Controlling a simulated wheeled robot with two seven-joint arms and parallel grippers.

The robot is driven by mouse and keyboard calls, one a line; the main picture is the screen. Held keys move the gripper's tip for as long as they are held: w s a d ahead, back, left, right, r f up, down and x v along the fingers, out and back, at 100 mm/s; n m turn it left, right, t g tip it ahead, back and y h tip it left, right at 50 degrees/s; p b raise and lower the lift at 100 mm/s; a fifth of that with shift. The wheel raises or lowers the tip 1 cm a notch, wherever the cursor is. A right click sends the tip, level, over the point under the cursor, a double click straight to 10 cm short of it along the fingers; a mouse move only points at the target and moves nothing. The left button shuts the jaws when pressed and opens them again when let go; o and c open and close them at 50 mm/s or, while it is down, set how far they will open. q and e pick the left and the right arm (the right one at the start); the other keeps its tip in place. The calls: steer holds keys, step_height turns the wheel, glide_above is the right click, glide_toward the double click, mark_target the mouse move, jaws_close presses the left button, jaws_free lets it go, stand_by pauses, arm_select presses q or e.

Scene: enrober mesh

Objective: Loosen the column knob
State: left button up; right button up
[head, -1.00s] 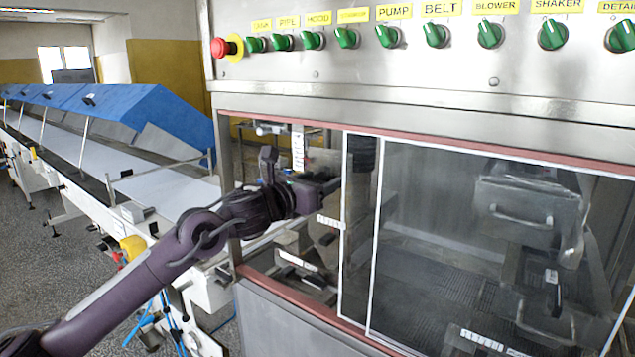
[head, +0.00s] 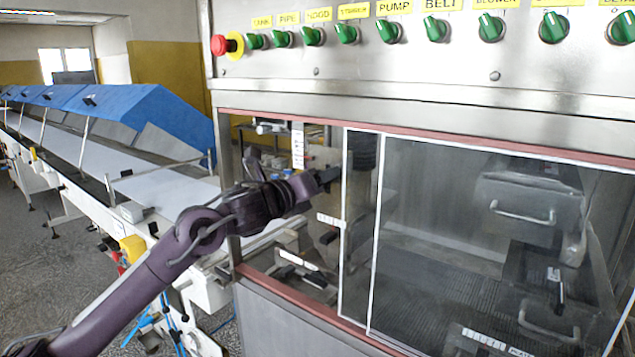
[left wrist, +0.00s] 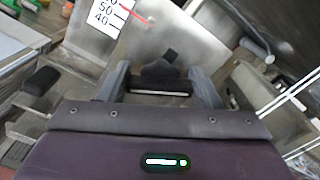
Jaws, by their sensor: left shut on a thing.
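The black column knob (left wrist: 160,72) shows in the left wrist view, in front of a grey metal plate. My left gripper (left wrist: 161,88) has one finger on each side of it and is shut on it. In the head view my left gripper (head: 328,178) reaches through the open left part of the machine's window, beside the white-edged pane, and hides the knob. A white scale (left wrist: 104,17) with a red pointer (left wrist: 134,13) stands above the knob in the left wrist view. My right gripper is not in view.
The white-framed sliding pane (head: 358,240) stands close to the right of my left gripper. Another black handle (left wrist: 42,80) is at the left in the left wrist view. The control panel with green switches (head: 437,28) and a red button (head: 219,46) is above. A long conveyor (head: 90,155) runs at the left.

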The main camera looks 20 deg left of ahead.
arm_select(q)
steer(key=n, duration=0.5)
steer(key=shift+n, duration=0.3)
steer(key=n+p, duration=0.1)
steer(key=n, duration=0.1)
steer(key=shift+a+f+n, duration=0.1)
steer(key=shift+n, duration=0.2)
steer(key=shift+f+n+p, duration=0.1)
steer(key=shift+n+p, duration=0.4)
steer(key=shift+n, duration=1.4)
steer(key=o, duration=1)
